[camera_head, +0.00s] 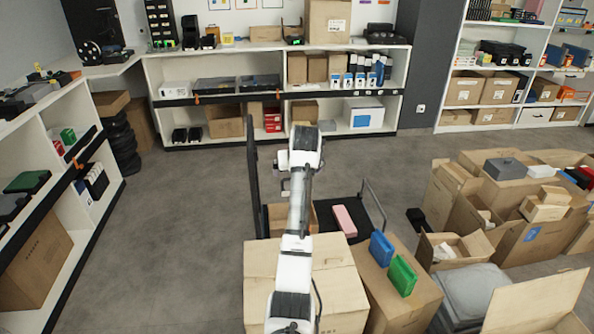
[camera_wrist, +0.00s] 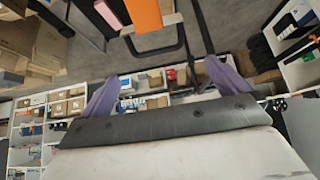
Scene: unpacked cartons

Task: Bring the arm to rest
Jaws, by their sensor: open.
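My arm (camera_head: 299,205) stands raised in the middle of the head view, in front of the cartons and a dark trolley. Its far end is bent over at the top, above the trolley. The jaws are hard to make out there. In the wrist view my gripper (camera_wrist: 161,74) shows two purple-grey fingers spread wide apart. Nothing is between them. Behind them are the floor and shelves, seen at a tilt.
Cartons (camera_head: 347,288) stand close around my arm, with a blue box (camera_head: 382,249) and a green box (camera_head: 402,275) on one. A pink box (camera_head: 344,221) lies on the trolley (camera_head: 325,245). Open cartons (camera_head: 510,200) crowd the right. The floor (camera_head: 180,240) at left is clear.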

